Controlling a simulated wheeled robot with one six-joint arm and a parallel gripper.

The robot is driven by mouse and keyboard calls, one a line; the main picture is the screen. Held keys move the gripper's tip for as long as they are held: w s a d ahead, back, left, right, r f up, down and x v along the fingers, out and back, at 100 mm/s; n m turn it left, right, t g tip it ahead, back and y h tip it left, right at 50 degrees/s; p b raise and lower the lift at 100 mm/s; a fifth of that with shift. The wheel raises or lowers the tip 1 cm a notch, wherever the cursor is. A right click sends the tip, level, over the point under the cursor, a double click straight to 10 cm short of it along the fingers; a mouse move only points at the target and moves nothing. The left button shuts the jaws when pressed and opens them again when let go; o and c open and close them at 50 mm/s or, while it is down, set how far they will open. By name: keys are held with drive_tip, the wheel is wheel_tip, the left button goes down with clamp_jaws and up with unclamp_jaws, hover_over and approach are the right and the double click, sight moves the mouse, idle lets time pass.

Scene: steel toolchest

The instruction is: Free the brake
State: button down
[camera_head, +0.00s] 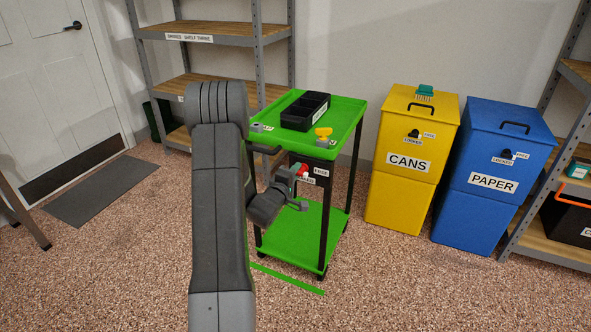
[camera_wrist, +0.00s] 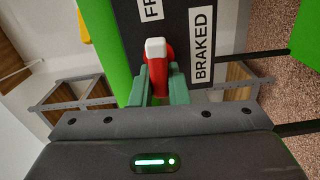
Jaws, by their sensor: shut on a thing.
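The green cart (camera_head: 335,235) stands in the middle of the head view. The brake lever (camera_head: 303,170) is on a dark panel below the cart's top tray, by a FREE label (camera_head: 321,172) and a BRAKED label (camera_head: 306,180). In the wrist view the lever (camera_wrist: 156,50) is red with a white end, between the partly cut-off FREE label (camera_wrist: 148,8) and the BRAKED label (camera_wrist: 203,45). My gripper (camera_wrist: 160,82) is shut on the lever, its green fingers on either side. I cannot tell exactly which label the lever points to.
A yellow CANS bin (camera_head: 412,175) and a blue PAPER bin (camera_head: 487,200) stand to the right. Shelves (camera_head: 215,30) are behind the cart. Floor in front is clear except for a green strip.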

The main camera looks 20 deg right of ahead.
drive_tip(key=shift+f+n, duration=0.15)
drive_tip(key=shift+n, duration=0.25)
drive_tip(key=c, duration=1.4)
unclamp_jaws()
drive_tip(key=p+v, duration=0.1)
drive_tip(key=v, duration=1.2)
drive_tip(key=shift+s+a, duration=0.25)
drive_tip(key=shift+s, duration=0.05)
drive_tip(key=shift+d, duration=0.1)
drive_tip(key=x, duration=1.3)
drive_tip(key=shift+w+d+b, duration=0.2)
drive_tip(key=shift+w+b, duration=0.15)
drive_tip(key=shift+b, duration=0.05)
